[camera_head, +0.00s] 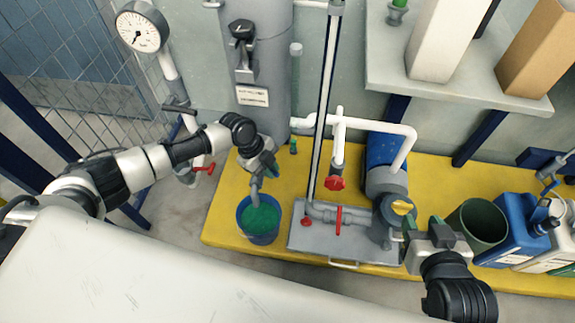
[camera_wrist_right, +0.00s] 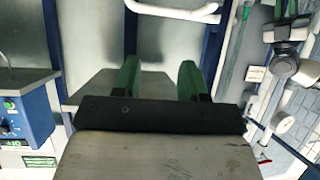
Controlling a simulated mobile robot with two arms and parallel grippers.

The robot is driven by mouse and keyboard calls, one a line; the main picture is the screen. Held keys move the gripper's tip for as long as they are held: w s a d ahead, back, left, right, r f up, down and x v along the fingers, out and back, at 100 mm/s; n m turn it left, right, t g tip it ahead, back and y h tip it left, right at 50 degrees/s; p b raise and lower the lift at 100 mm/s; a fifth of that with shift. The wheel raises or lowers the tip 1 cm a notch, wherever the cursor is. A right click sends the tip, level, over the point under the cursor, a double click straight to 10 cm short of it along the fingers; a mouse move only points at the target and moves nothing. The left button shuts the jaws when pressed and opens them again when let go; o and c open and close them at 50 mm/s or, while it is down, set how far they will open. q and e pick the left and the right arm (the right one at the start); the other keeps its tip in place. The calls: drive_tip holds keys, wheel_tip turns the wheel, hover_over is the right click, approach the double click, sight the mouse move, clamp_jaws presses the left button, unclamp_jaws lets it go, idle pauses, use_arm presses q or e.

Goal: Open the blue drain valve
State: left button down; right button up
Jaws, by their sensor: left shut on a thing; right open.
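My left gripper (camera_head: 258,178) is shut at the foot of the grey tank (camera_head: 268,75), just above a blue bucket (camera_head: 244,228). A short grey piece (camera_head: 255,195) points down from it into the bucket, which holds green contents (camera_head: 262,218). I see no blue valve handle there; the gripper covers that spot, and I cannot tell what it is shut on. My right gripper (camera_head: 422,226) is open near the pump's yellow-marked end. Its green fingers also show apart and empty in the right wrist view (camera_wrist_right: 160,78).
Red valve handles (camera_head: 336,183) sit on the white and grey pipes beside a blue pump (camera_head: 382,150). A dark green bucket (camera_head: 478,226) and blue canister (camera_head: 522,228) stand at the right on the yellow platform (camera_head: 225,215). A pressure gauge (camera_head: 140,30) hangs at upper left.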

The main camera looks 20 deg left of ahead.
sight(276, 174)
use_arm(q)
drive_tip(key=shift+s+f+m, duration=0.1)
drive_tip(key=shift+s+m, duration=0.05)
drive_tip(key=shift+m, duration=0.15)
drive_tip(key=shift+s+a+m+g+b, duration=0.15)
drive_tip(key=shift+s+m+g+b, duration=0.05)
drive_tip(key=shift+m+g+b, duration=0.25)
use_arm(e)
drive_tip(key=shift+w+a+r+t+y, duration=0.15)
drive_tip(key=shift+w+r+t, duration=0.2)
drive_tip(key=shift+r+t, duration=0.2)
drive_tip(key=shift+w+a+r+t+y, duration=0.15)
drive_tip(key=shift+w+r+t, duration=0.15)
drive_tip(key=shift+r+t, duration=0.2)
use_arm(q)
drive_tip(key=c, duration=1.1)
unclamp_jaws()
drive_tip(key=shift+r, duration=0.25)
